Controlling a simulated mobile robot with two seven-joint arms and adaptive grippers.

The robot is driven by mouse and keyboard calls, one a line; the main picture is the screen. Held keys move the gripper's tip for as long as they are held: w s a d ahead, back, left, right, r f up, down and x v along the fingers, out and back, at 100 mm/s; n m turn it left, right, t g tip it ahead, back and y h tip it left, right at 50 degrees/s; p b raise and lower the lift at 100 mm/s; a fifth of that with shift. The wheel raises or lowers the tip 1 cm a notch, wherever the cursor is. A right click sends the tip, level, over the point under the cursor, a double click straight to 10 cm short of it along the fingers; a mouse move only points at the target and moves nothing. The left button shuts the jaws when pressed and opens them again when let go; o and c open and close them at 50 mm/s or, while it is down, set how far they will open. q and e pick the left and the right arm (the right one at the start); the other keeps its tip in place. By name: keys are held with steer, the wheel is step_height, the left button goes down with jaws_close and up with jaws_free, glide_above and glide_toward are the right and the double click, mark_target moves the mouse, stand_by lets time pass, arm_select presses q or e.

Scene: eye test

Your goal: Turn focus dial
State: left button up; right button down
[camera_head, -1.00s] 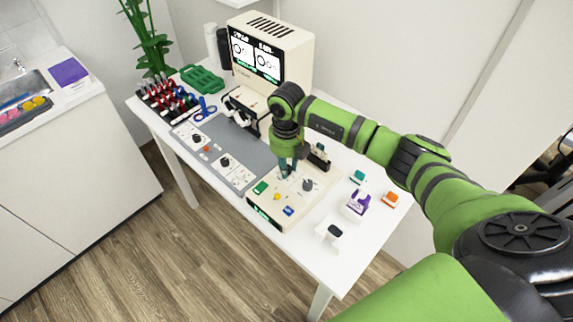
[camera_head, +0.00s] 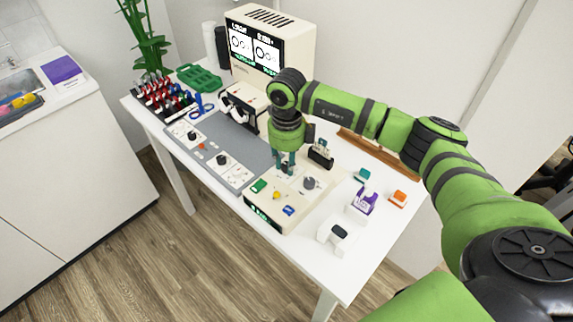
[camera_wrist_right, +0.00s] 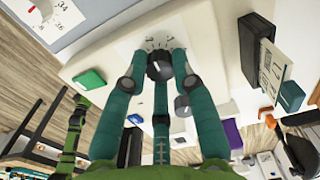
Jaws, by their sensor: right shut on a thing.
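A cream control box (camera_head: 263,209) stands at the front of the white table. My right gripper (camera_head: 285,165) points down over its back part, in front of the screen machine. In the right wrist view, a black dial (camera_wrist_right: 158,66) with scale marks stands on the box. The teal fingers of my right gripper (camera_wrist_right: 158,74) are shut around this dial. In the head view the fingers hide it. A second, grey dial (camera_head: 309,183) stands to the right and also shows in the wrist view (camera_wrist_right: 183,106). I cannot read which dial is labelled focus. My left gripper is not in view.
Green (camera_head: 259,186), yellow (camera_head: 278,195) and blue (camera_head: 289,210) controls sit on the box. The screen machine (camera_head: 262,80) stands behind. A dark holder (camera_head: 321,154) is close right of the gripper. Purple (camera_head: 364,201) and orange (camera_head: 398,198) items lie further right.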

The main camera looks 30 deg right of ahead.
steer(key=shift+f+n, duration=0.1)
steer(key=shift+n, duration=0.2)
steer(key=c, duration=1)
jaws_free()
steer(key=shift+r, duration=0.3)
step_height(320, 180, up, 12)
steer(key=shift+f, duration=0.2)
steer(key=shift+f, duration=0.1)
